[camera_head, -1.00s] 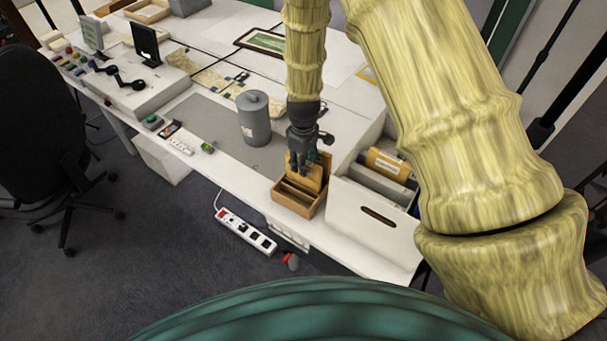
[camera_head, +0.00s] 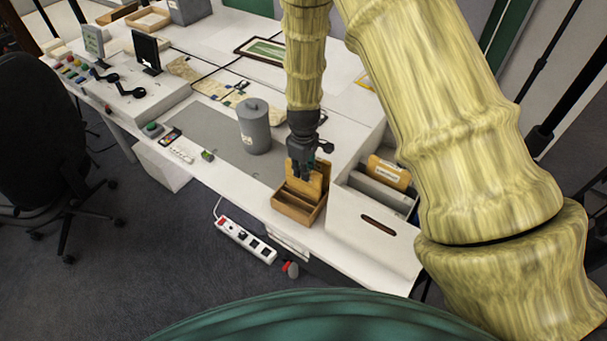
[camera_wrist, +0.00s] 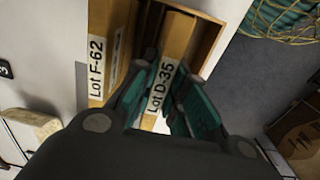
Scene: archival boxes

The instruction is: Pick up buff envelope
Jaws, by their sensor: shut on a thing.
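My gripper (camera_head: 303,175) points down into a small wooden box (camera_head: 292,209) near the table's front edge. It is shut on a buff envelope (camera_head: 312,187) that stands upright in the box, its top showing above the rim. In the wrist view my gripper's fingers (camera_wrist: 164,82) are on both sides of this envelope (camera_wrist: 180,36), which bears a "Lot D-35" label. Beside it, to the left, is a similar brown item (camera_wrist: 98,18) labelled "Lot F-62". The envelope's lower part is hidden.
A grey canister (camera_head: 254,128) stands to the left. A power strip (camera_head: 246,240) hangs below the table's front edge.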

